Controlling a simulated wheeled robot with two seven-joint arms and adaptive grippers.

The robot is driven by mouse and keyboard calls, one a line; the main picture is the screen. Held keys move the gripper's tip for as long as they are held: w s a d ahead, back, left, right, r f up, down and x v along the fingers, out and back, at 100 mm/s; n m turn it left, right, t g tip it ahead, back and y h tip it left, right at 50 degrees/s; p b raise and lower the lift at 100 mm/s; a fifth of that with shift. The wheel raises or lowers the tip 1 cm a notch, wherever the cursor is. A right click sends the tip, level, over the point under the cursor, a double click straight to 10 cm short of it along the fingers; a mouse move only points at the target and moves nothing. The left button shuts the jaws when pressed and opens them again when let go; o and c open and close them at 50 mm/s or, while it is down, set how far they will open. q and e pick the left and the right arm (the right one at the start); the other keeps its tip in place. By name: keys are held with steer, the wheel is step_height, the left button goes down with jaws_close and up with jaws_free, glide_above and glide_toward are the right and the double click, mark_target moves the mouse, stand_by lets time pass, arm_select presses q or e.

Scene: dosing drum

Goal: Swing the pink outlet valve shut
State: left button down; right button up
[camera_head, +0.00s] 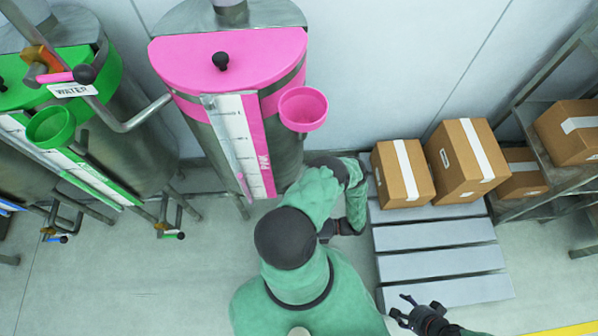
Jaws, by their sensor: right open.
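The pink drum (185,62), with a pink lid, a black knob and a scale strip on its front, stands against the wall at the upper middle. Its lower part and its outlet valve are hidden, at least partly by my green arm. My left arm rises from the bottom middle towards the drum's lower right side and bends down. A dark part at its end, which seems to be my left gripper (330,230), is mostly hidden, so its jaws cannot be made out. My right gripper (402,311) is open and empty at the bottom right, near the pallet's front edge, away from the drum.
A pink cup (303,108) sits at the drum's right side. A grey pallet (440,265) with cardboard boxes (403,175) and a shelf are on the right. The front-left floor is clear.

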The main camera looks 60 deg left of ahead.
stand_by(0.4)
arm_select(q)
steer(key=c, duration=1.3)
jaws_free()
steer(key=v, duration=1.2)
steer(key=shift+f, duration=0.1)
